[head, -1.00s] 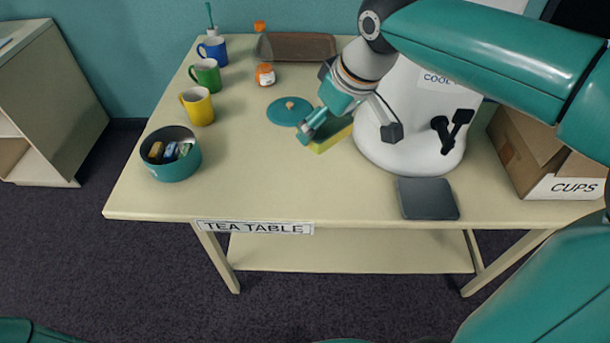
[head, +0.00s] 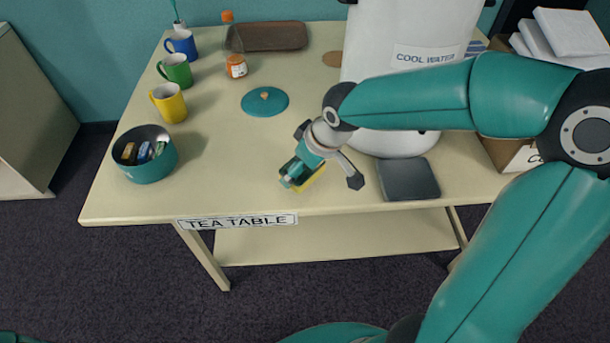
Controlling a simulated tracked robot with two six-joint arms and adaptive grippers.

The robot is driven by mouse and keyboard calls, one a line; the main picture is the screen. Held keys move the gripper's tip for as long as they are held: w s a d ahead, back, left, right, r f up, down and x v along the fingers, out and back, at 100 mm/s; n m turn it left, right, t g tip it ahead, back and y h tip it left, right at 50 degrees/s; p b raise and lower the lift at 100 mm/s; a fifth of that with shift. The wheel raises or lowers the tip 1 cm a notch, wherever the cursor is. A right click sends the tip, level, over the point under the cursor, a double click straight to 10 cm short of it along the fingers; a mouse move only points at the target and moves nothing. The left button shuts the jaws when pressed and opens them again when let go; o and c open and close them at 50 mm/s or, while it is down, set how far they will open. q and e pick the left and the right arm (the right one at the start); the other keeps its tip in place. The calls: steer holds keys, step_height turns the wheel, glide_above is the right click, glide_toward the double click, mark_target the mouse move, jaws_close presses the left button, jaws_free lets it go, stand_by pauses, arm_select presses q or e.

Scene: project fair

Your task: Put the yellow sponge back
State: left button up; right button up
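The yellow sponge (head: 312,180) is at my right gripper (head: 293,181), near the front middle of the tea table. I cannot tell whether the sponge touches the table. My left gripper is not in view.
A dark grey square pad (head: 409,180) lies in front of the white water dispenser (head: 385,68). The front middle of the table (head: 230,180) is clear.

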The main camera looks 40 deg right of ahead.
mark_target(304, 178)
step_height(304, 178, down, 4)
steer(key=shift+r, duration=0.1)
steer(key=o, duration=0.9)
steer(key=v, duration=1.2)
